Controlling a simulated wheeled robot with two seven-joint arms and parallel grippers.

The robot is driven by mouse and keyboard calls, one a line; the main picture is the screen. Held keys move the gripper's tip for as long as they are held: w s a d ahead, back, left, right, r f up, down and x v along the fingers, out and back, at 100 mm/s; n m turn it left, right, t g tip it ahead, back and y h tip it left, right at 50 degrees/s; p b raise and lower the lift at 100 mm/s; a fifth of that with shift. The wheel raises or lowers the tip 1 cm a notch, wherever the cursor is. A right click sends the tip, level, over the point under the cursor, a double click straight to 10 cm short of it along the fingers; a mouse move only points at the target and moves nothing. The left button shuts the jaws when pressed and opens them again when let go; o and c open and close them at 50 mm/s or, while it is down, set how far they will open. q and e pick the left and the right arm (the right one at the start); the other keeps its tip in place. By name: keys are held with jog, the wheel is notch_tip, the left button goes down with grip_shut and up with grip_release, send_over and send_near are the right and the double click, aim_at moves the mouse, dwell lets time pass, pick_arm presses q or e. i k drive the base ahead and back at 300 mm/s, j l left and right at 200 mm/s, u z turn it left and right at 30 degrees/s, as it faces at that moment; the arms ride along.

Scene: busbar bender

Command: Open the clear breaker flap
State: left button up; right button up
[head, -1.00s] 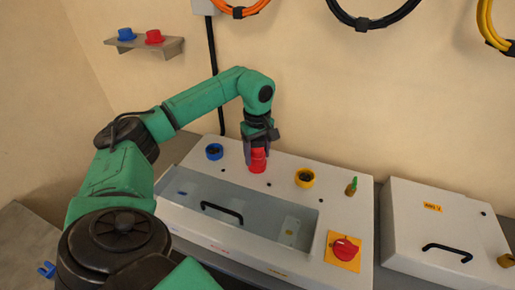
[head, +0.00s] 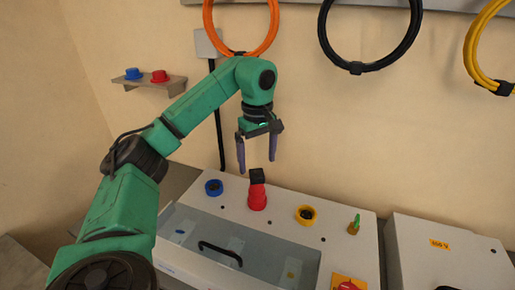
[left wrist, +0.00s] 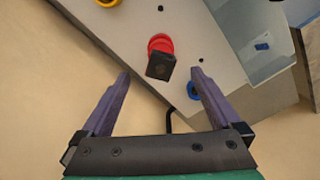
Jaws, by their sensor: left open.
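The clear breaker flap (head: 262,262) lies closed over the recess in the front of the white panel box, with a black bar handle (head: 220,252) on it. A corner of the flap shows in the left wrist view (left wrist: 255,40). My left gripper (head: 257,168) is open and empty, in the air above and behind the panel. A red connector with a black top (head: 257,190) stands upright below it. In the left wrist view the connector (left wrist: 161,58) lies beyond the open fingers (left wrist: 160,78), apart from them. My right gripper is not in view.
A blue ring socket (head: 214,188), a yellow ring socket (head: 306,215) and a green-topped post (head: 354,226) stand on the panel. A red knob (head: 348,285) is at the front. A second white box (head: 445,255) stands right. Cable loops hang on the wall.

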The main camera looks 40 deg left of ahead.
aim_at(201, 244)
jog(key=k, duration=1.5)
